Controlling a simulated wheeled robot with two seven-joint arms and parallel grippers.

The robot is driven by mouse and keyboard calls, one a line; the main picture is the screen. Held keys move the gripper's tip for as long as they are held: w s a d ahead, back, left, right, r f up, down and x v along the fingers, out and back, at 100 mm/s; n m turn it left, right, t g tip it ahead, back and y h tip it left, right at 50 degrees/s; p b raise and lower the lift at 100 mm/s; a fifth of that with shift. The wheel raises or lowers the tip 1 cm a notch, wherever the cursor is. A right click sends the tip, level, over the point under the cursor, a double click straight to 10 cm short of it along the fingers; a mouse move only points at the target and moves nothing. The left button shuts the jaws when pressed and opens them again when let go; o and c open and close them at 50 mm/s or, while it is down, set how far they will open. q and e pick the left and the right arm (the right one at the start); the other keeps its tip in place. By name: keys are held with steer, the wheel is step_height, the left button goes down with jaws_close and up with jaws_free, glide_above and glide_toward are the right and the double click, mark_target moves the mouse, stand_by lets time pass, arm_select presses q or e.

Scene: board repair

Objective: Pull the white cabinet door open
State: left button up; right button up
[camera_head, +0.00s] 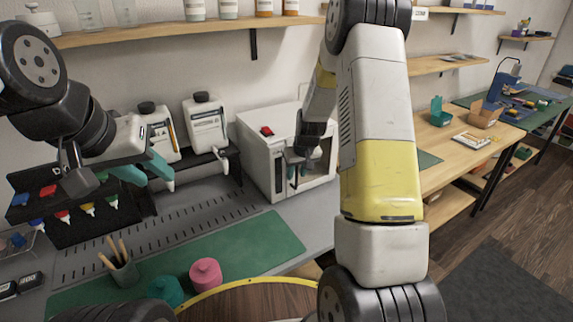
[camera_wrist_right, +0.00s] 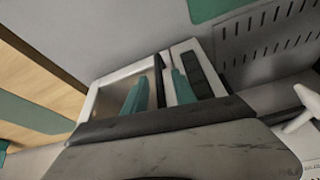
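The white cabinet (camera_head: 262,160) stands on the grey bench against the wall, with a red item on its top. In the right wrist view the fingers (camera_wrist_right: 158,92) straddle a narrow dark upright strip in front of the white cabinet frame (camera_wrist_right: 93,103). I cannot tell whether they touch it or whether it is the door handle. My left gripper (camera_head: 152,180) is open and empty, left of the cabinet.
White dispenser bottles (camera_head: 206,122) stand on a black rack left of the cabinet. A pink jar (camera_head: 206,274) and a cup of sticks (camera_head: 123,270) stand on the green mat (camera_head: 255,243). A wooden shelf (camera_head: 170,34) runs above. Perforated bench lies free before the rack.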

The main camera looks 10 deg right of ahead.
steer(key=shift+w+f, duration=0.1)
steer(key=shift+f, duration=0.3)
jaws_close()
stand_by(1.2)
